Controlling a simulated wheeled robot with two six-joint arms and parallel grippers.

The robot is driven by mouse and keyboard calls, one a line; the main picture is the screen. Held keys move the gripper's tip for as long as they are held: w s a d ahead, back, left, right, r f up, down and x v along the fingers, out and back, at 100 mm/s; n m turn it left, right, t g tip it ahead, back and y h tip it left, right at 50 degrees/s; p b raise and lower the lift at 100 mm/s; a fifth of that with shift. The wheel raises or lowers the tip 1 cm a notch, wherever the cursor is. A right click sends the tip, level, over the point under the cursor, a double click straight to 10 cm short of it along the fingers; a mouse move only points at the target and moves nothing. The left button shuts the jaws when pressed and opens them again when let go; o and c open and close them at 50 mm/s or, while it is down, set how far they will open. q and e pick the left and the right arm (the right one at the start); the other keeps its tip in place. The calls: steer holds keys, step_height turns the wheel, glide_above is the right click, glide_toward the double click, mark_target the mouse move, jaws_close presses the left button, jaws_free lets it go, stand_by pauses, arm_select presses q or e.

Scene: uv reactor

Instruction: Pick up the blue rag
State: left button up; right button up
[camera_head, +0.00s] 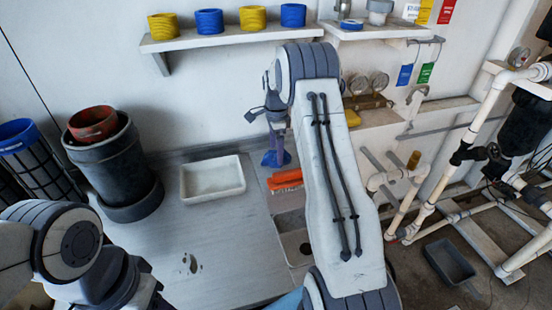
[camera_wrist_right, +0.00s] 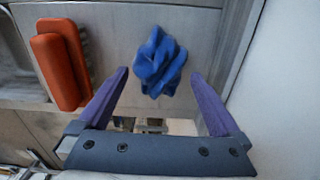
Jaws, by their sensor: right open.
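The blue rag (camera_wrist_right: 158,62) is a crumpled, folded cloth lying on a grey surface in the right wrist view. My right gripper (camera_wrist_right: 160,73) is open, with its two purple fingers either side of the rag's lower part in that picture. The rag is not gripped, and I cannot tell how far above it the fingertips are. In the head view the right gripper (camera_head: 273,146) points down at the back of the counter, and a bit of blue rag (camera_head: 284,158) shows beside its fingers. My left arm shows at the lower left, but its gripper does not.
A white tray (camera_head: 212,194) sits on the counter. Dark buckets (camera_head: 115,165) stand left. A wall shelf (camera_head: 230,36) holds yellow and blue rolls; pipes run right.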

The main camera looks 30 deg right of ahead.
steer(key=shift+f, duration=1.25)
steer(key=c, duration=1.2)
steer(key=shift+r, duration=0.1)
steer(key=shift+s+r, duration=0.25)
steer(key=shift+r, duration=0.15)
steer(key=r, duration=0.6)
steer(key=shift+s+a+r, duration=0.1)
steer(key=shift+s+a, duration=0.05)
steer(key=shift+s, duration=0.15)
steer(key=s+a+b, duration=0.1)
steer(key=s+a, duration=0.1)
steer(key=s, duration=0.7)
steer(key=s+a+b, duration=0.2)
steer(key=s, duration=0.7)
steer(key=shift+s+a, duration=0.15)
steer(key=shift+a, duration=0.25)
